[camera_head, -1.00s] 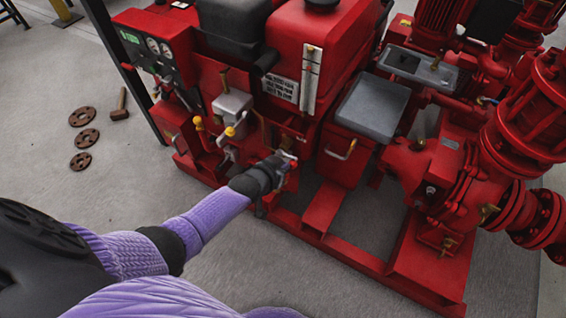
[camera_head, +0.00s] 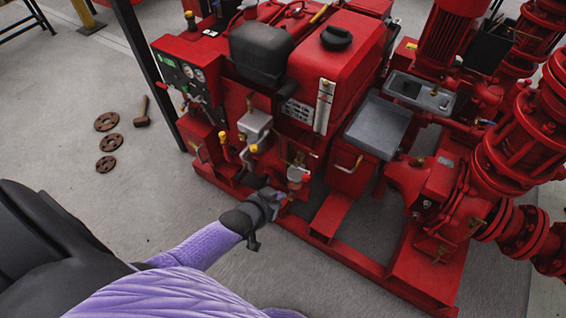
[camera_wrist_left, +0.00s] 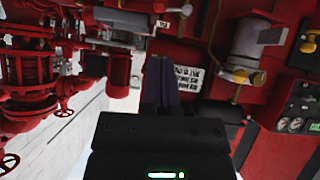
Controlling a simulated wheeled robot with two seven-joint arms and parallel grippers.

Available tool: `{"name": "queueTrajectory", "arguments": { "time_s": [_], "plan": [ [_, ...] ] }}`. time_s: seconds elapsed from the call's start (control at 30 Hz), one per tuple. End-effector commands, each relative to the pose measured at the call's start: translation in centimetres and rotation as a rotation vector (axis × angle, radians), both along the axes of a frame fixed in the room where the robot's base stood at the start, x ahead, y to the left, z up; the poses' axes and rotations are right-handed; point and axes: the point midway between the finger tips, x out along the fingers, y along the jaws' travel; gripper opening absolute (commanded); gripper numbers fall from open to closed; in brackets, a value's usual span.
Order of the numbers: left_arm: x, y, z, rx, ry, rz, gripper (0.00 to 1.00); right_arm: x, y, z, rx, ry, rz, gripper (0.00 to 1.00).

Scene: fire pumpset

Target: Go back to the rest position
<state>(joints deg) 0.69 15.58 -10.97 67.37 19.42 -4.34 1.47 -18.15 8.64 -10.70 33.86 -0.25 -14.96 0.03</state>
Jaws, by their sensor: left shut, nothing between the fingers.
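My left gripper (camera_head: 276,199) is in front of the lower front of the red fire pumpset (camera_head: 361,38), just left of and below a small valve with a grey-white body (camera_head: 297,174). In the left wrist view, its dark fingers (camera_wrist_left: 160,82) are together with nothing between them. The pumpset's panel and pipes show behind them, upside down. I cannot tell exactly how far the fingertips are from the red frame. My left arm in its purple sleeve (camera_head: 196,247) reaches in from the lower left. My right gripper is not in view.
The control panel (camera_head: 185,72) and a dark post (camera_head: 150,75) stand on the left. Several rusty rings (camera_head: 107,122) and a hammer (camera_head: 142,113) lie on the floor. Bare floor (camera_head: 90,190) is free left of the pumpset. Large red pipes (camera_head: 520,150) stand on the right.

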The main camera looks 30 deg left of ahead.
Motion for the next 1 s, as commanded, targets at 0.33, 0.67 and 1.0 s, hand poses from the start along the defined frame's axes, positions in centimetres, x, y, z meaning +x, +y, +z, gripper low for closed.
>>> {"name": "queueTrajectory", "arguments": {
  "time_s": [0.33, 0.67, 1.0],
  "plan": [
    [-0.6, 0.0, 0.2, 0.0, 0.001, 0.0, 0.0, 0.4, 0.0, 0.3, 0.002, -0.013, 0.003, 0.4],
    [-4.0, 0.2, -2.3, 0.034, 0.113, -0.005, 0.0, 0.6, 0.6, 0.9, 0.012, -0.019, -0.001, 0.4],
    [-32.6, 0.9, -11.3, 0.224, 0.859, -0.146, 0.0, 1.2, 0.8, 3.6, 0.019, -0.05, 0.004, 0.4]
  ]
}}
